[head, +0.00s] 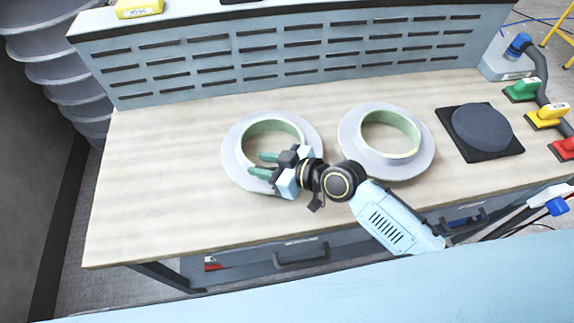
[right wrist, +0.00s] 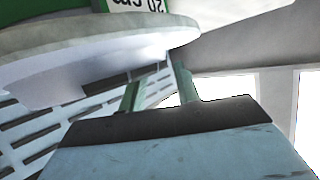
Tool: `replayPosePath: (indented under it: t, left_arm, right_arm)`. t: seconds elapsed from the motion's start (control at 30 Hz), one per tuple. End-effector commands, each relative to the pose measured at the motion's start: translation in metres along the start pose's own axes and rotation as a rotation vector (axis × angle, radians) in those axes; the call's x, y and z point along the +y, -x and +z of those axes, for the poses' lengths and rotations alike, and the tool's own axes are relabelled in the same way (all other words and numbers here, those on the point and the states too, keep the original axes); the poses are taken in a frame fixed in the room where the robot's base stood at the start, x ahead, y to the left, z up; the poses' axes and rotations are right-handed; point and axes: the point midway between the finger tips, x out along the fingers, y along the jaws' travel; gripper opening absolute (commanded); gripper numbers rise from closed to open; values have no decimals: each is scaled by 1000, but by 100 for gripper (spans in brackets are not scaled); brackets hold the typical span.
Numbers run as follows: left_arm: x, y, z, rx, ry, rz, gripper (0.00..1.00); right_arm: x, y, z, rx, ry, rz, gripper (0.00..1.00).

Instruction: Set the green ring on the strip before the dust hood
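Two flanged rings lie in the head view, each with a pale grey flange and a green inner wall. The left ring (head: 233,160) has the darker green inside; the right ring (head: 424,165) has a paler green collar. My right gripper (head: 263,165) reaches the near side of the left ring, its fingers parted, one over the opening and one over the near flange. In the right wrist view a ring's flange (right wrist: 80,40) crosses the fingertips (right wrist: 155,80); I cannot tell whether they press on it. The slotted dust hood (head: 290,52) stands behind. My left gripper is not in view.
A dark round disc (head: 481,128) on a black square plate lies at the right. The wooden bench (head: 150,190) is bare at the left and between rings and hood.

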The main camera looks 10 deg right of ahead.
Motion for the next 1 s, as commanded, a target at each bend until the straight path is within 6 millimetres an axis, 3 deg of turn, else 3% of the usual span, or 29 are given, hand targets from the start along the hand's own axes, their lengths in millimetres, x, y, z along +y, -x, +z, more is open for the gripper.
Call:
replayPosePath:
  t: [0.2, 0.43, 0.63, 1.0]
  left_arm:
    - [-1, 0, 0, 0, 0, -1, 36]
    - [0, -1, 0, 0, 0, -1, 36]
    - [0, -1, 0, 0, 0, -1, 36]
    - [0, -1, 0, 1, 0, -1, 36]
  right_arm:
    - [0, 48, 1, -3, 5, 0, 33]
    - [0, 85, 1, -1, 2, 0, 33]
    - [0, 97, 0, 1, 0, -1, 33]
    - [-2, 97, 1, -8, -4, 0, 33]
